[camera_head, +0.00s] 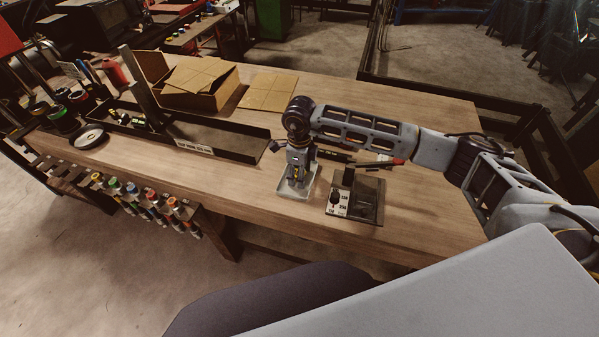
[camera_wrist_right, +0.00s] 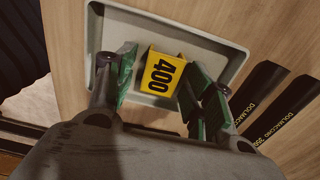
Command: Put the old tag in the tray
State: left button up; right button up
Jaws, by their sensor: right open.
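The old tag, a yellow tag (camera_wrist_right: 162,72) with a black "400", shows in the right wrist view between the green-padded fingers of my right gripper (camera_wrist_right: 158,85). The fingers are apart, with a gap visible on the tag's left side; on the right the finger is close to it. The tag is over or in the pale grey tray (camera_wrist_right: 195,38); I cannot tell if it rests on the tray floor. In the head view my right gripper (camera_head: 297,173) points down over the tray (camera_head: 296,194), hiding much of it. My left gripper is not in view.
Right of the tray stands a dark device (camera_head: 365,200) with a knob and number labels. Dark strips with print (camera_wrist_right: 275,100) lie beside the tray. A long black bin (camera_head: 228,145) and cardboard boxes (camera_head: 200,82) are further left.

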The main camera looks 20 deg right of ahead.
jog(key=shift+r, duration=0.15)
notch_tip(320, 180, up, 12)
jog(key=b, duration=0.2)
dwell(0.6)
dwell(0.7)
